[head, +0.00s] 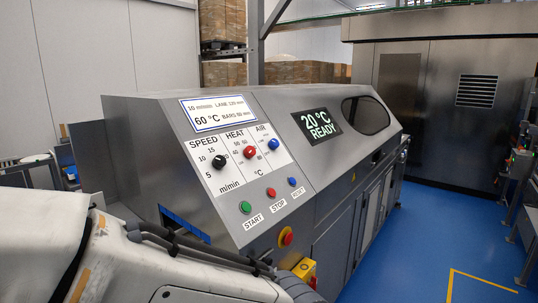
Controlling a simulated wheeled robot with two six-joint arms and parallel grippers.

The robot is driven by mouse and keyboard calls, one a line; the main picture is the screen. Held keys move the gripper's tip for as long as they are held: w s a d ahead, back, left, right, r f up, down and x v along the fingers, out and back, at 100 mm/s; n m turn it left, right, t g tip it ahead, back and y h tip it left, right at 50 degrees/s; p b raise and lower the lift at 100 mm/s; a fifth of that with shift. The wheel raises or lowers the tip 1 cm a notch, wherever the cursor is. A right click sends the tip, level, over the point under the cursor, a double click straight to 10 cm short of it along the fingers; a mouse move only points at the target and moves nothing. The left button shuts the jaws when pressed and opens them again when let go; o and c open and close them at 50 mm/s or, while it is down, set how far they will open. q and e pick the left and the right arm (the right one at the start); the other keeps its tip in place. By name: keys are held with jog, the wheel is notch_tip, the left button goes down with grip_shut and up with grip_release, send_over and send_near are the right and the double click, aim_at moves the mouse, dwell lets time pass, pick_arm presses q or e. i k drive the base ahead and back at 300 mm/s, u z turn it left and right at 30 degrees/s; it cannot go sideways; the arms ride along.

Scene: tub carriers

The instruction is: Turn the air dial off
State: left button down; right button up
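The blue air dial (273,144) sits under the word AIR at the right end of the white dial panel (226,180), on the sloped face of a grey machine. Its markings and pointer are too small to read. The red heat dial (249,152) and the black speed dial (219,162) are to its left. A white arm of mine fills the lower left, below and apart from the dials. Neither gripper's fingers show in the head view, so I cannot see either gripper.
Green START (245,207), red STOP (271,193) and blue RESET (292,182) buttons lie below the dials. A display (318,125) reads 20 °C READY. A red knob (286,237) is on the machine's front. Blue floor (410,235) is open at the right.

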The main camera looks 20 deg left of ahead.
aim_at(273, 143)
jog(key=u, duration=0.05)
jog(key=k, duration=0.5)
jog(key=z, duration=0.75)
jog(key=i, duration=1.45)
jog(key=u, duration=0.3)
